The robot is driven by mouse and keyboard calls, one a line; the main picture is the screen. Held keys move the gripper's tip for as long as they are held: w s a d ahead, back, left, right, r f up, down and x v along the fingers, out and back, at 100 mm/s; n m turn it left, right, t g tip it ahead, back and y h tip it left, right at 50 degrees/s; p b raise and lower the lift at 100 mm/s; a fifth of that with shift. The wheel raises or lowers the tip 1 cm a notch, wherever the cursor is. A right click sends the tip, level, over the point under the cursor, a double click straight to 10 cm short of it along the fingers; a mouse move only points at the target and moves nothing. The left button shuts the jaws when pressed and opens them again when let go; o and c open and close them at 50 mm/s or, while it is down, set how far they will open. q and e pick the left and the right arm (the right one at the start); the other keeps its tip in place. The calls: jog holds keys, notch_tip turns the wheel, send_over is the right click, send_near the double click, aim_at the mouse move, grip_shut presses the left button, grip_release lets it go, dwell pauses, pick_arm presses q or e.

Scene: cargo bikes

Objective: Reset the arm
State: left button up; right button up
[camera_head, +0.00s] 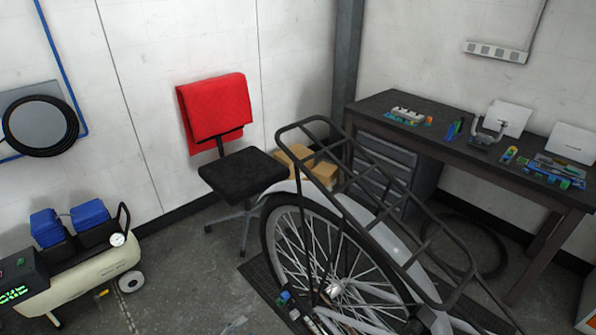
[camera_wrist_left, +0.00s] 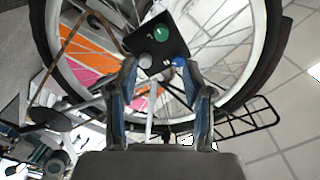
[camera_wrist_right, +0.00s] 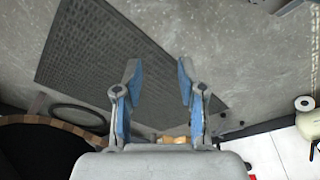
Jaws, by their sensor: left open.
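My left gripper (camera_wrist_left: 161,72) is open in the left wrist view, its blue fingers apart. A small black box (camera_wrist_left: 150,38) with a green round part, a blue knob and a pale knob is just beyond the fingertips, in front of a spoked wheel (camera_wrist_left: 262,50). I cannot tell whether the fingers touch it. My right gripper (camera_wrist_right: 158,72) is open and empty in the right wrist view, with the floor and a dark mat (camera_wrist_right: 95,55) beyond. I cannot make out either arm clearly in the head view.
A cargo bike's rear wheel (camera_head: 268,235) and black rack (camera_head: 395,240) fill the lower right of the head view. A black-seated chair (camera_head: 243,172), a compressor (camera_head: 85,285) and a dark workbench (camera_head: 455,140) stand around it.

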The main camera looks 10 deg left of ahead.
pick_arm(q)
jog(key=s+a+f+n+g+y+p, duration=0.1)
jog(key=s+a+f+n+y, duration=0.2)
jog(key=f, duration=0.4)
jog(key=s+f+n+g+y+p, duration=0.1)
jog(key=s+f+n+y, duration=0.1)
jog(key=f+n+y, duration=0.35)
jog(key=s+a+f+n+g+y+p, duration=0.1)
jog(key=s+a+f+n+g, duration=0.15)
jog(key=f, duration=0.65)
jog(key=s+d+f+n+g, duration=0.2)
jog(key=s+d+f+g, duration=0.2)
jog(key=s, duration=0.6)
jog(key=s+d+f+n+g+y+p, duration=0.1)
jog(key=s+d+f+n+g, duration=0.2)
jog(key=s+f, duration=0.6)
jog(key=shift+s+d+g+p, duration=0.3)
jog(key=shift+s+d+g, duration=0.2)
jog(key=shift+s, duration=0.75)
pick_arm(e)
jog(key=s+f, duration=0.4)
jog(key=f, duration=0.7)
jog(key=shift+s+d+f, duration=0.25)
jog(key=shift+d, duration=0.05)
jog(key=shift+a, duration=0.1)
